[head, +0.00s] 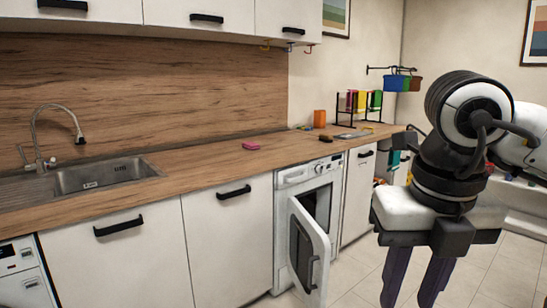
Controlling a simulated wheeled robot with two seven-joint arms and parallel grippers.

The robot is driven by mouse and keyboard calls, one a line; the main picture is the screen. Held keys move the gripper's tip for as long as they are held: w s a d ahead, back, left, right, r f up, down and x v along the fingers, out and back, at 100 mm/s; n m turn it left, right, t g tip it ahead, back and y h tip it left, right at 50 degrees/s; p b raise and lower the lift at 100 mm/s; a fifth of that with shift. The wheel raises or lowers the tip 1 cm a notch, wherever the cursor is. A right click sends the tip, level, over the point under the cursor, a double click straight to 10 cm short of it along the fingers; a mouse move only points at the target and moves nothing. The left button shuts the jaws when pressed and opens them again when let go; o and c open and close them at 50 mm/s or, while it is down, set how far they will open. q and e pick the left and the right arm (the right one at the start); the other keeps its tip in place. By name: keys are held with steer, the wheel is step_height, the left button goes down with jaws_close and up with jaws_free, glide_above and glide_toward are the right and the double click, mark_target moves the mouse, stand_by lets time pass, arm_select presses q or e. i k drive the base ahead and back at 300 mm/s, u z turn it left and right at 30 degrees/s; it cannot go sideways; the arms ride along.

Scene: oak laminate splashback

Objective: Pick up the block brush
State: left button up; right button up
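I cannot tell for sure which item is the block brush. A small dark item (325,138) lies on the wooden counter (225,160) above the open-door machine, too small to make out. A pink block-like item (251,146) lies farther left on the counter. An orange block (319,118) stands near the wall. My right gripper (414,284) hangs in the right foreground, fingers pointing down and apart, with nothing seen between them. It is apart from the counter items. My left gripper is not in view.
A white front-loading machine (296,180) has its door (309,245) swung open into the floor space. A sink (100,178) with a tap is at left. A rack (358,104) with colourful items stands at the counter's far end. The counter between sink and pink item is clear.

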mark_target(323, 137)
steer(key=u, duration=0.5)
steer(key=i, duration=0.4)
steer(key=z, duration=1.6)
steer(key=i, duration=2.1)
steer(key=z, duration=0.7)
steer(key=i, duration=1.75)
steer(key=u, duration=2.1)
steer(key=i, duration=1.2)
steer(key=u, duration=0.9)
steer(key=i, duration=0.45)
steer(key=u, duration=0.05)
